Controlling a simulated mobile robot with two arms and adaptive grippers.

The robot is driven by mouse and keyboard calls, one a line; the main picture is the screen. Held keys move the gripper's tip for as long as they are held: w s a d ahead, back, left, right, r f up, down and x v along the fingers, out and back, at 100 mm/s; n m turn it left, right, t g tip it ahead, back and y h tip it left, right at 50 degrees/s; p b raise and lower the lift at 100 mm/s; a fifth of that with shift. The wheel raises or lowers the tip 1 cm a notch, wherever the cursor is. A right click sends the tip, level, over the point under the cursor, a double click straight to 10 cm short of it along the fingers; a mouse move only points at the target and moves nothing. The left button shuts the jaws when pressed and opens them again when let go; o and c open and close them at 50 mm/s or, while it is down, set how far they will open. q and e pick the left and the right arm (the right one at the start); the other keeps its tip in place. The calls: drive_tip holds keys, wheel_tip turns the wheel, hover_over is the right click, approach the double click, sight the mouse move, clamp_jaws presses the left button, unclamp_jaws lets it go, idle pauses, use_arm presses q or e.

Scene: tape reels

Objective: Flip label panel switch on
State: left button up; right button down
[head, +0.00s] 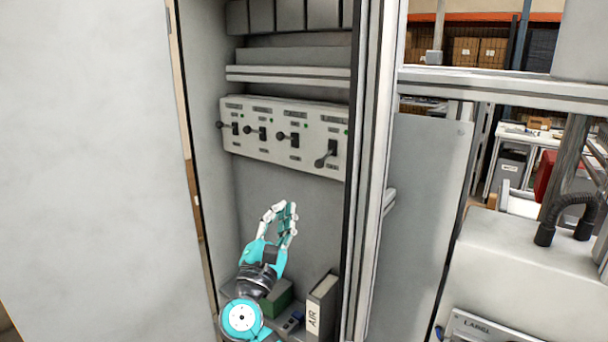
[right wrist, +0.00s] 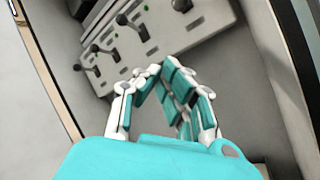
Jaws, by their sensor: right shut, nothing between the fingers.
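A pale switch panel (head: 285,155) with several black lever switches in a row is mounted inside the open cabinet. Its small labels are too blurred to read, so I cannot tell which switch is the label one. The rightmost lever (head: 327,155) points lower than the others, such as the leftmost lever (head: 228,126). My right gripper (head: 286,207) is shut and empty, below the panel and apart from it. In the right wrist view, the panel (right wrist: 160,45) lies beyond the shut fingers (right wrist: 160,72). My left gripper is not in view.
A shelf ledge (head: 290,74) runs above the panel. A binder marked AIR (head: 320,305) and a green box (head: 278,298) stand at the cabinet's bottom. The cabinet's right frame post (head: 372,150) and left door (head: 95,170) bound the opening.

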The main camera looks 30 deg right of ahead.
sight(324, 159)
drive_tip(key=w+d+r+p, duration=0.2)
drive_tip(key=d+r+p, duration=0.3)
drive_tip(key=d+r, duration=0.1)
drive_tip(key=shift+d+p, duration=0.3)
drive_tip(key=shift+d, duration=0.15)
drive_tip(key=shift+w, duration=0.15)
drive_tip(key=shift+r, duration=0.15)
